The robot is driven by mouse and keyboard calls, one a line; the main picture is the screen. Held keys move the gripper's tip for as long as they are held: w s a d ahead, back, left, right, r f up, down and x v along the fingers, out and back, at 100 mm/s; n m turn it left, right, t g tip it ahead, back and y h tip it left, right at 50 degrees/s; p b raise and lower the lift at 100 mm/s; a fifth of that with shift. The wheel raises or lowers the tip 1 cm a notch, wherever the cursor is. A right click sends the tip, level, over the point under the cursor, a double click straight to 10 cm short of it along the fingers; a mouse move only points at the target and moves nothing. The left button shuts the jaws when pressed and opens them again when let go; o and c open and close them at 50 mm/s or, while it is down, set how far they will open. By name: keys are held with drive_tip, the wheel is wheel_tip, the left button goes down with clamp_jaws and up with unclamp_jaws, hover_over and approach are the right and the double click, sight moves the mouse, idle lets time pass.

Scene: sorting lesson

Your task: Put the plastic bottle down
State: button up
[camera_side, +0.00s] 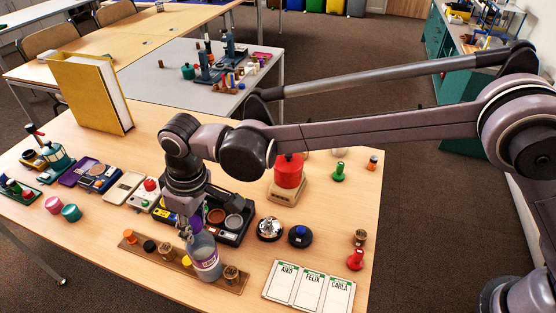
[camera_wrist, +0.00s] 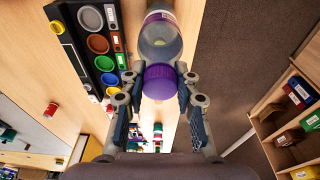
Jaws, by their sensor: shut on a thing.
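The plastic bottle (camera_side: 205,260) is clear and greyish with a white and purple label. Its cap is purple, and the bottle also shows in the wrist view (camera_wrist: 160,40). My gripper (camera_wrist: 160,78) is shut on the bottle at its purple cap, one finger on each side. In the side view my gripper (camera_side: 190,228) points down, with the bottle hanging below it in front of a wooden strip (camera_side: 170,262) on the table. I cannot tell whether the bottle's base touches the strip or the table.
The strip holds several small knobs. A black tray of colored cups (camera_side: 233,235) stands just behind. A silver bell (camera_side: 270,230), a black button (camera_side: 299,237), name cards (camera_side: 308,290) and a red peg (camera_side: 355,260) lie to the right. A yellow binder (camera_side: 85,95) stands at back left.

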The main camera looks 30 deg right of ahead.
drive_tip(key=o, duration=1)
drive_tip(key=shift+f, duration=0.1)
wheel_tip(320, 180, up, 12)
drive_tip(key=s+d, duration=0.1)
drive_tip(key=w+d+r+m+t, duration=0.1)
drive_tip(key=w+d+r+m, duration=0.15)
drive_tip(key=d, duration=0.85)
drive_tip(key=s+d+r+m+t, duration=0.2)
drive_tip(key=s+d, duration=0.1)
drive_tip(key=d, duration=1.2)
drive_tip(key=s+d+f+m+t, duration=0.1)
drive_tip(key=s+d+f, duration=0.2)
drive_tip(key=d, duration=0.3)
drive_tip(key=s+d+f+m+t, duration=0.1)
drive_tip(key=s+d+f+m, duration=0.1)
drive_tip(key=s+d, duration=0.2)
drive_tip(key=s+d+f+m+t+h, duration=0.1)
drive_tip(key=s+d+f, duration=0.2)
drive_tip(key=d, duration=0.5)
drive_tip(key=shift+s+d+f, duration=0.15)
drive_tip(key=shift+s+f, duration=0.2)
drive_tip(key=shift+s, duration=0.35)
